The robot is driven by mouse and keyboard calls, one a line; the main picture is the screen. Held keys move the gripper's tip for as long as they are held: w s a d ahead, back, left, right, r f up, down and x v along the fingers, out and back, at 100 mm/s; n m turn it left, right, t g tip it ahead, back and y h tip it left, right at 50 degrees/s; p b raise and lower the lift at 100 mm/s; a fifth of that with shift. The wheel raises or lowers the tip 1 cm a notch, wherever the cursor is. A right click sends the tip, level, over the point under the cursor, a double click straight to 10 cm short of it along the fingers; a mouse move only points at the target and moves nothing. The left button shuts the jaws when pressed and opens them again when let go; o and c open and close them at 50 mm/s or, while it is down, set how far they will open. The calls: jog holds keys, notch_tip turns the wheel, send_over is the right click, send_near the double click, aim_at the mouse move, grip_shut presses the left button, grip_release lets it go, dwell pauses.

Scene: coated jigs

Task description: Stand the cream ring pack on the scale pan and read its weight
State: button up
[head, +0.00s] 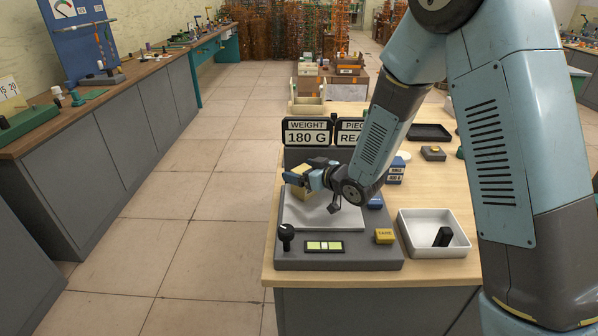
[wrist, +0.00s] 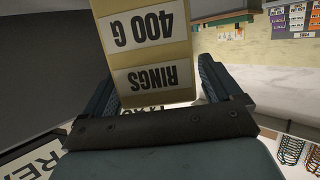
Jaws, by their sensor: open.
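The cream ring pack (head: 302,192) is at the back left of the scale pan (head: 322,218) in the head view. I cannot tell whether its base rests fully on the pan. My gripper (head: 301,178) is open around the pack; in the wrist view a gap shows between the pack and the right finger. The weight display (head: 307,132) reads "180 G". The second display (head: 350,132) is partly hidden by my arm.
The scale has a black knob (head: 287,236), a level window (head: 324,246) and a yellow block (head: 384,236) along its front. A white tray (head: 433,222) holding a black object stands to the right. A black tray (head: 430,132) lies farther back. Floor is clear to the left.

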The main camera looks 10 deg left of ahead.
jog(key=v, duration=1.1)
jog(key=w+d+r+m+t+h, duration=0.1)
jog(key=d+r+m+h, duration=0.35)
jog(key=d, duration=0.65)
jog(key=w+d+r+m+t+h, duration=0.1)
jog(key=d+r+m+h, duration=0.1)
jog(key=d+r+h, duration=0.5)
jog(key=s+d+r+m+g, duration=0.1)
jog(key=s+d+r, duration=0.2)
jog(key=s, duration=0.4)
jog(key=s+d+r+m+g, duration=0.1)
jog(key=s+d+r+m, duration=0.1)
jog(key=s+d, duration=0.4)
jog(key=s+d+r+m+g, duration=0.2)
jog(key=s+d+r, duration=0.2)
jog(key=s, duration=0.5)
jog(key=shift+s+d+h, duration=0.4)
jog(key=shift+d+h, duration=0.05)
jog(key=shift+d, duration=0.05)
